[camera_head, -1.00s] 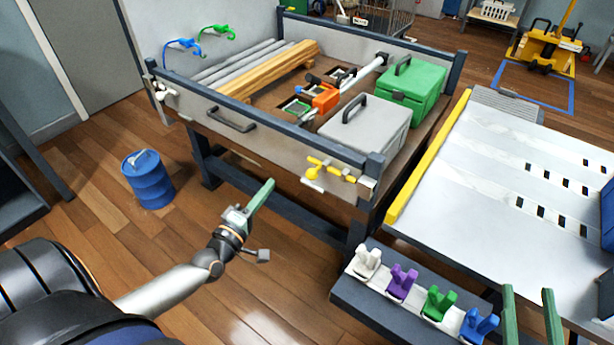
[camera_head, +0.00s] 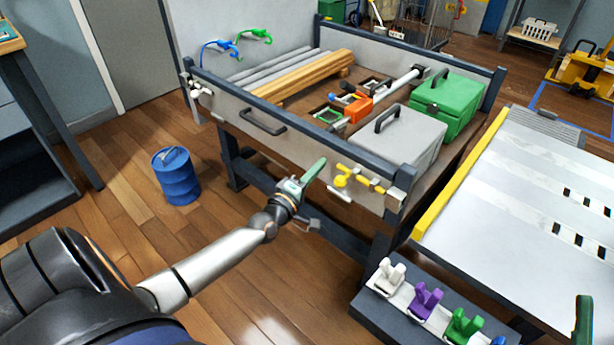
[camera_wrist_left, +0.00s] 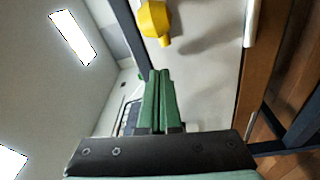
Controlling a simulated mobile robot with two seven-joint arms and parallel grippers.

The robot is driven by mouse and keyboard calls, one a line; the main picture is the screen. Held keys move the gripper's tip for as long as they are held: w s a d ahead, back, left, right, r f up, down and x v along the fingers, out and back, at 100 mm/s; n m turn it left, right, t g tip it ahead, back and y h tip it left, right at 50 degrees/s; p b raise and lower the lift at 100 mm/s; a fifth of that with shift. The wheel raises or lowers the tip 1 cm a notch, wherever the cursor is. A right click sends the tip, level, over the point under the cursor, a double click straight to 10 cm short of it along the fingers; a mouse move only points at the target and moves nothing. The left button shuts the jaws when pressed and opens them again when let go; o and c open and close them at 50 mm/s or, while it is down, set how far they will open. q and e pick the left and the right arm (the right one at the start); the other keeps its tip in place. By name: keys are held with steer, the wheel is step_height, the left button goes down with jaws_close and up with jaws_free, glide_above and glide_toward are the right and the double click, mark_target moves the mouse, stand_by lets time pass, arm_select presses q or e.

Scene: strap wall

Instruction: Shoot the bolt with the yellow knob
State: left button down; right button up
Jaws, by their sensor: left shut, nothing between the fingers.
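The yellow bolt (camera_head: 360,177) with its round yellow knob (camera_head: 341,181) is on the front panel of the strap-wall bench, near its right corner. In the left wrist view the yellow knob (camera_wrist_left: 154,20) shows at the top, just beyond the fingertips. My left gripper (camera_head: 318,165) has its green fingers together and empty, just left of the knob. In the left wrist view its fingers (camera_wrist_left: 160,75) point toward the panel, with a small gap to the knob. Of my right gripper, only a green finger (camera_head: 583,318) shows at the lower right edge.
A dark handle (camera_head: 262,126) sticks out of the panel left of the bolt. A blue drum (camera_head: 176,177) stands on the floor at left. A rack with coloured clips (camera_head: 427,299) is at the lower right. A yellow-edged table (camera_head: 462,173) stands right of the bench.

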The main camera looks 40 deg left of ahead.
mark_target(340, 182)
arm_select(q)
steer(key=shift+s+d+f, duration=0.15)
steer(key=shift+s+d, duration=0.05)
steer(key=shift+d, duration=0.4)
steer(key=shift+s+d+f, duration=0.15)
steer(key=shift+s+d, duration=0.1)
steer(key=shift+d, duration=0.35)
steer(key=shift+s+d+f, duration=0.15)
steer(key=shift+s+d, duration=0.05)
steer(key=shift+d, duration=0.4)
arm_select(e)
steer(key=shift+w+d+f+m+h, duration=0.1)
steer(key=shift+w+f+m+h, duration=0.25)
steer(key=shift+f, duration=0.25)
steer(key=shift+w+d+f+m+h, duration=0.1)
steer(key=shift+w+f+m+h, duration=0.2)
steer(key=shift+f, duration=0.25)
steer(key=shift+g, duration=0.3)
